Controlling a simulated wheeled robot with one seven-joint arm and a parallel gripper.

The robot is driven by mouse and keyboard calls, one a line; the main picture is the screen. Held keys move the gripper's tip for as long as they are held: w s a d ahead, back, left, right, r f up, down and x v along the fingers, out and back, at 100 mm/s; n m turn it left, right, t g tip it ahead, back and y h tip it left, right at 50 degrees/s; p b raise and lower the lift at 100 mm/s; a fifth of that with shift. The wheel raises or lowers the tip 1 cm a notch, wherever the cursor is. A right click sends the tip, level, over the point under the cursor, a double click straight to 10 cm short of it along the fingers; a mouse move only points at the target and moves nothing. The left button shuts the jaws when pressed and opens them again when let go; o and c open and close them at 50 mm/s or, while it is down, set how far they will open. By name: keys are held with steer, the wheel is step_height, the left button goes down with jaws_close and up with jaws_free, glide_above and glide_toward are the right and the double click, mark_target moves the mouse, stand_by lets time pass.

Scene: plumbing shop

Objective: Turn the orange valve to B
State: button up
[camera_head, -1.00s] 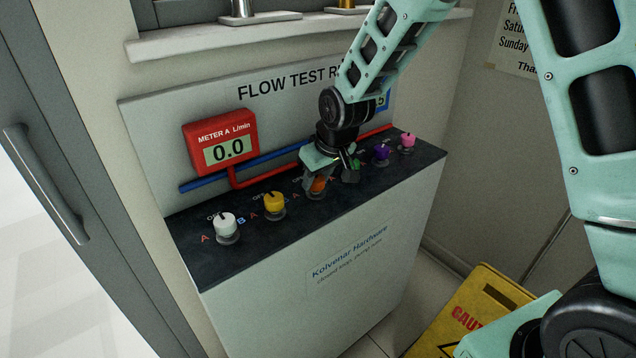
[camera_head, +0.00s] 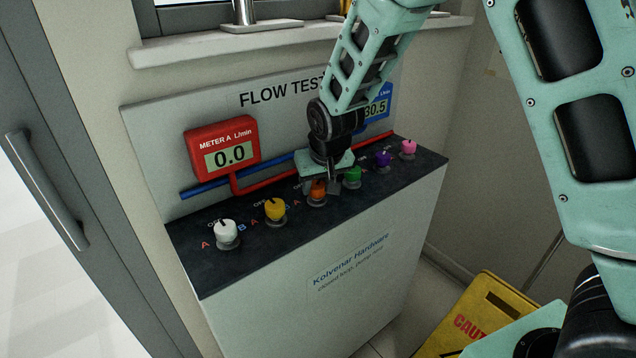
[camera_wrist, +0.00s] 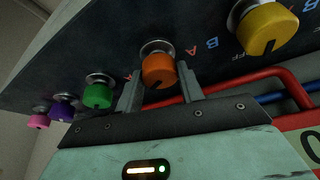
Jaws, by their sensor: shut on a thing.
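The orange valve (camera_head: 317,191) is a round knob on the dark top of the flow test rig, between the yellow and green knobs. My gripper (camera_head: 321,187) is over it from behind and above, with its fingers at the knob. In the wrist view the orange valve (camera_wrist: 159,70) sits between the two finger tips of my gripper (camera_wrist: 160,88), which is shut on it. A dark mark shows on the knob's lower edge in that view. A red letter A is printed beside it; its B label is not clear to me.
White (camera_head: 225,230), yellow (camera_head: 275,208), green (camera_head: 352,176), purple (camera_head: 383,159) and pink (camera_head: 408,147) knobs stand in the same row. The red meter A (camera_head: 222,148) reads 0.0. The blue meter (camera_head: 377,104), partly hidden by my arm, shows 30.5. A yellow caution sign (camera_head: 480,318) stands at lower right.

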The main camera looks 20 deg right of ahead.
steer(key=o, duration=1)
steer(key=v, duration=1.7)
steer(key=shift+r, duration=0.25)
